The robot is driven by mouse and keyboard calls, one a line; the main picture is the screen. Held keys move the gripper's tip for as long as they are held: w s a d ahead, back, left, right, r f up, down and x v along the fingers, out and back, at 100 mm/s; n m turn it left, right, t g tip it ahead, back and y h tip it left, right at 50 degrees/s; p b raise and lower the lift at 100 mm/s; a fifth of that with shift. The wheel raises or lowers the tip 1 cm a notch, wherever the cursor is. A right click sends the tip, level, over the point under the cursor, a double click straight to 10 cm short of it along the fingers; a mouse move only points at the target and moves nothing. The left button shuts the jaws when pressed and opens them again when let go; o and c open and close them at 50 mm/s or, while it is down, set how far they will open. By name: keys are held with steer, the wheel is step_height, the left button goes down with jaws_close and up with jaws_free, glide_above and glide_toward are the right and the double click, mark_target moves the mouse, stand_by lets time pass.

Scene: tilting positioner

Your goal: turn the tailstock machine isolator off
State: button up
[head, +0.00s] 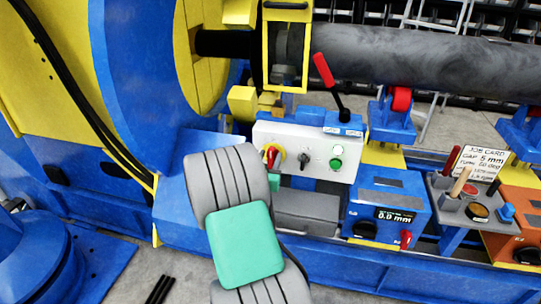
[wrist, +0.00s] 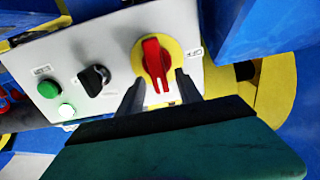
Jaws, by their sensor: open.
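The isolator is a red rotary handle on a round yellow plate (head: 272,157), at the left end of a light grey control panel (head: 313,142). In the wrist view the red handle (wrist: 156,66) stands lengthwise, close to upright in the picture, with a small label at its right. My gripper (wrist: 158,88) is open, its two dark fingers on either side of the handle's lower end. I cannot tell whether they touch it. In the head view my arm covers the panel's lower left, and the fingertips are hard to make out.
The panel also has a black selector knob (wrist: 94,80) and a green button (wrist: 48,89). A red-gripped lever (head: 324,70) rises behind the panel. A blue box with a display (head: 388,210) and a tool stand with a job card (head: 481,161) are to the right.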

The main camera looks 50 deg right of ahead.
steer(key=shift+w+d, duration=0.15)
steer(key=shift+d, duration=0.25)
steer(key=shift+c, duration=0.2)
jaws_close()
steer(key=shift+w, duration=0.1)
